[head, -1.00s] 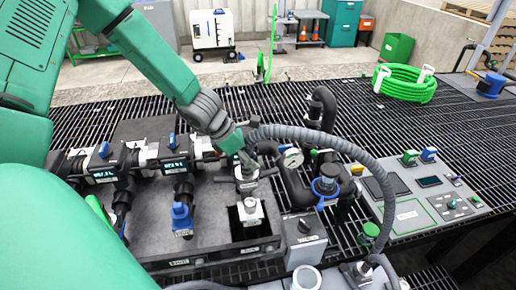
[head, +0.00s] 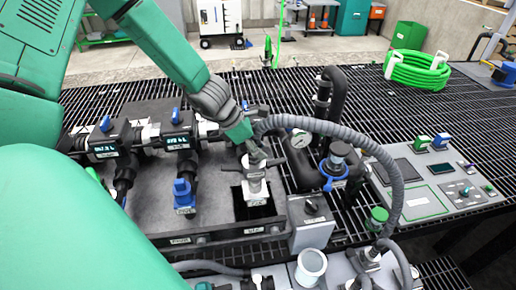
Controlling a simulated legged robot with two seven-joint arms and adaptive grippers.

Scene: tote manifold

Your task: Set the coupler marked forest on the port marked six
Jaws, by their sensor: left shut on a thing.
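My left gripper (head: 255,155) reaches in from the upper left and is shut on a grey metal coupler (head: 254,172). The coupler is upright, directly above a pale port (head: 256,189) and seems to touch it. I cannot tell whether it is fully seated. The port carries a white tag, too small to read, and stands by a dark square opening in the manifold plate (head: 215,215). A grey corrugated hose (head: 376,160) arcs from behind the gripper to the lower right. The mark on the coupler is not readable. My right gripper is not in view.
A blue-capped fitting (head: 184,197) stands left of the port. A black pipe with a gauge (head: 301,138), a black fitting with a blue ring (head: 336,163) and a grey switch box (head: 311,222) crowd the right side. A control panel (head: 430,182) lies farther right.

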